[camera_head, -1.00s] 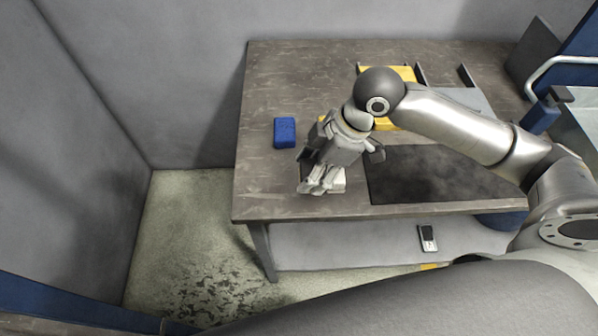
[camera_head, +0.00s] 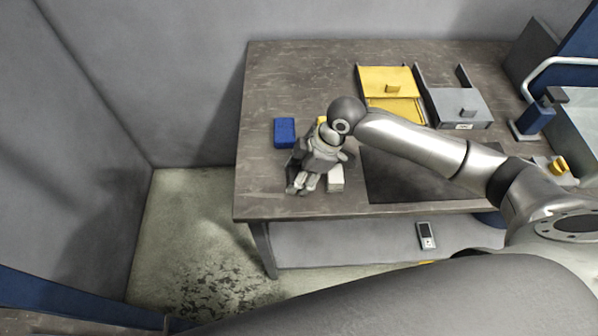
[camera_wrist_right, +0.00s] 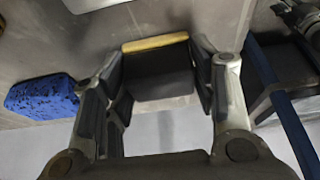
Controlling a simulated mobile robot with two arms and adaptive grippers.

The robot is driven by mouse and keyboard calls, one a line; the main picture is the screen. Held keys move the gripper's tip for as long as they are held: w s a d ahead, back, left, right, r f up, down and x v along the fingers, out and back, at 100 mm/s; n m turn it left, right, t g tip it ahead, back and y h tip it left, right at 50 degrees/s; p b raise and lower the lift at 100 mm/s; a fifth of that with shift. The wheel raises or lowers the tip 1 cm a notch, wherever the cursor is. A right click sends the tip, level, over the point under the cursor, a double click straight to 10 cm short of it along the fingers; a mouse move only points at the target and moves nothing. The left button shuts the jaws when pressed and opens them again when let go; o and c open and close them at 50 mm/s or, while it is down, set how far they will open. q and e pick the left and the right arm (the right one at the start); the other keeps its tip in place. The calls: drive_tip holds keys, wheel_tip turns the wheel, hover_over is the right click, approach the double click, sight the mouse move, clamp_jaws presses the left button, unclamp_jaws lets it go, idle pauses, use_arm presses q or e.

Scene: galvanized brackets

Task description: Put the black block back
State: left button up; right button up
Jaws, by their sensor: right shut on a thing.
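My right gripper (camera_head: 297,187) is low over the left front part of the table, fingers pointing down. In the right wrist view its fingers (camera_wrist_right: 163,95) are closed on the sides of a black block (camera_wrist_right: 158,75). In the head view the gripper and wrist mostly hide this block. A thin yellow strip (camera_wrist_right: 155,43) shows along the block's far edge; I cannot tell whether it belongs to the block. My left gripper is not in view.
A yellow piece (camera_head: 321,121) is partly hidden by my wrist. A dark mat (camera_head: 385,190), yellow drawer unit (camera_head: 385,77) and grey drawer unit (camera_head: 458,103) are further right.

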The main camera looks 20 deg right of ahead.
drive_tip(key=shift+f, duration=0.1)
drive_tip(key=o, duration=0.9)
drive_tip(key=b+v, duration=0.1)
drive_tip(key=v, duration=1.1)
